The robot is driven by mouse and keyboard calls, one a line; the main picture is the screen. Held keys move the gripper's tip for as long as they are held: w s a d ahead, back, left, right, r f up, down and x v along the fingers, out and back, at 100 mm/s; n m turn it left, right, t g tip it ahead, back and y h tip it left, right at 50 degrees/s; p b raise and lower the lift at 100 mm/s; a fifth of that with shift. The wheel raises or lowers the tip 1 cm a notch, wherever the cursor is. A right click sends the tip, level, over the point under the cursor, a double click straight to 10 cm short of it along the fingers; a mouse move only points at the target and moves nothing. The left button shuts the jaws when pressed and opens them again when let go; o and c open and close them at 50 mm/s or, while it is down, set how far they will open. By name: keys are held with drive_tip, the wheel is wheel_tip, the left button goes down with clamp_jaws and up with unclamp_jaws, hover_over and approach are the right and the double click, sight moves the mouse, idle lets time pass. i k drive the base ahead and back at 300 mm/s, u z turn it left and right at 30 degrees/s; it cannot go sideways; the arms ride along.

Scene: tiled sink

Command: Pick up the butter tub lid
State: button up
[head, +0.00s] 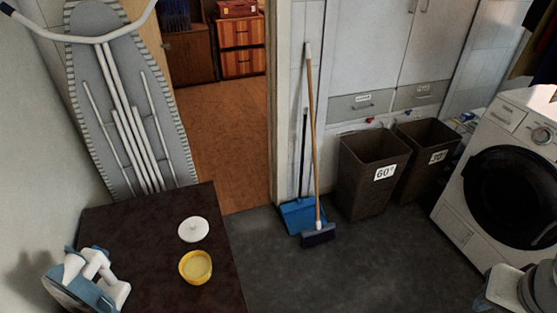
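The butter tub lid (193,229) is a round white disc with a small raised knob at its centre. It lies on the dark table (130,220) at lower left in the head view. The yellow butter tub (195,267) stands just below it in the picture, uncovered, with pale yellow inside. Lid and tub look close together but apart. My gripper does not show. Only a grey and white part, which looks like my arm, shows at the lower right edge, far from the lid.
A blue and white iron (87,282) stands on the table's left. An ironing board (125,110) leans behind it. A broom (309,130) and blue dustpan (299,214) stand by the doorway. Two brown bins (365,190) and a washing machine (490,205) are right. Grey floor between is clear.

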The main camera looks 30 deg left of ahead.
sight(194, 229)
drive_tip(key=u, duration=0.05)
drive_tip(key=i, duration=1.85)
drive_tip(key=u, duration=3.6)
drive_tip(key=i, duration=0.95)
drive_tip(key=z, duration=0.05)
